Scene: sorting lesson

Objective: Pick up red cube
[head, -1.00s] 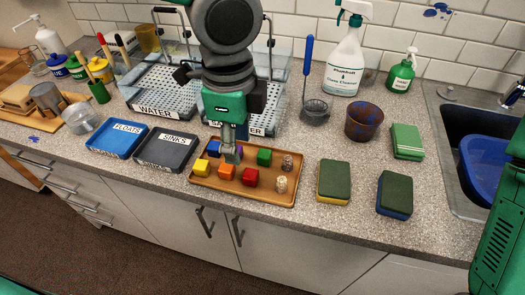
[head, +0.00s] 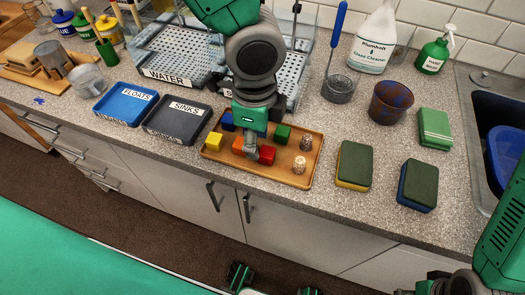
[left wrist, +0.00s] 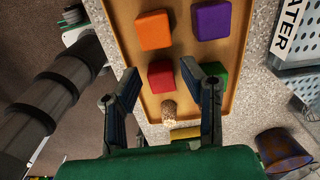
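The red cube (head: 267,155) sits on the wooden tray (head: 292,180). My left gripper (head: 251,152) points down over the tray, close beside the cube in the head view. In the left wrist view the left gripper (left wrist: 160,76) is open, and the red cube (left wrist: 161,80) shows between its two fingertips. I cannot tell how far the tips are above it. The green cube (left wrist: 214,72) is just outside the right-hand finger. My right gripper (head: 432,286) shows only partly at the lower right edge, its fingers unclear.
An orange cube (left wrist: 153,31), a purple cube (left wrist: 211,20), a yellow cube (head: 214,142) and a blue cube (head: 227,121) share the tray. FLOATS (head: 126,104) and SINKS (head: 177,121) trays stand left; sponges (head: 354,164) stand right.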

